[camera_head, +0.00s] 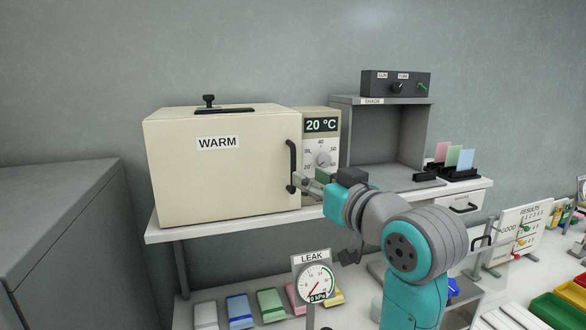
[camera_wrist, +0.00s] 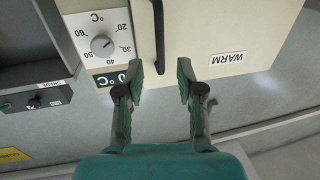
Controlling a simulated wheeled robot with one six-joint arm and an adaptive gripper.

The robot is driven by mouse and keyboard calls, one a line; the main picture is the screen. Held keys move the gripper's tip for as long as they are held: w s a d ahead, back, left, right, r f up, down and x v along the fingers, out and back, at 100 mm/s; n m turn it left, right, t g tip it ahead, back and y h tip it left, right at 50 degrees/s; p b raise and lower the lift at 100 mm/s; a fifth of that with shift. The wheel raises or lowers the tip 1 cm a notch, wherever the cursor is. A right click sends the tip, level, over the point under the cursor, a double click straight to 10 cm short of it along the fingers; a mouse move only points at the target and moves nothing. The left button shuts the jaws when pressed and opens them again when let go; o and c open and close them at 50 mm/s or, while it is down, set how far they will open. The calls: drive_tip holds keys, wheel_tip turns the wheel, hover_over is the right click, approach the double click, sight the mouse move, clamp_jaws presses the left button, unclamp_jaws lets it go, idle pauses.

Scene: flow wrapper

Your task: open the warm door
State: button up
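The cream warm door (camera_head: 225,172), labelled WARM, is the front of a box on a shelf and looks shut. Its black vertical handle (camera_head: 292,165) is at the door's right edge. My gripper (camera_head: 305,180) is at the lower part of the handle, in front of the door. In the wrist view, which is upside down, my gripper (camera_wrist: 160,75) has its two fingers spread apart. The handle (camera_wrist: 159,38) shows in line with the gap between the fingertips. I cannot tell whether a finger touches it. The warm door (camera_wrist: 220,30) also shows there.
A control panel (camera_head: 322,150) with a dial and a 20 °C display is just right of the door. A grey shade box (camera_head: 385,110) stands further right. A LEAK gauge (camera_head: 317,282) stands lower in front. Coloured packs (camera_head: 238,310) lie on the lower shelf.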

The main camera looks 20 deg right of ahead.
sight(295, 169)
drive_tip(key=w, duration=0.2)
drive_tip(key=w+a, duration=0.1)
drive_tip(key=w, duration=0.4)
drive_tip(key=shift+w+a, duration=0.15)
drive_tip(key=shift+a, duration=0.1)
clamp_jaws()
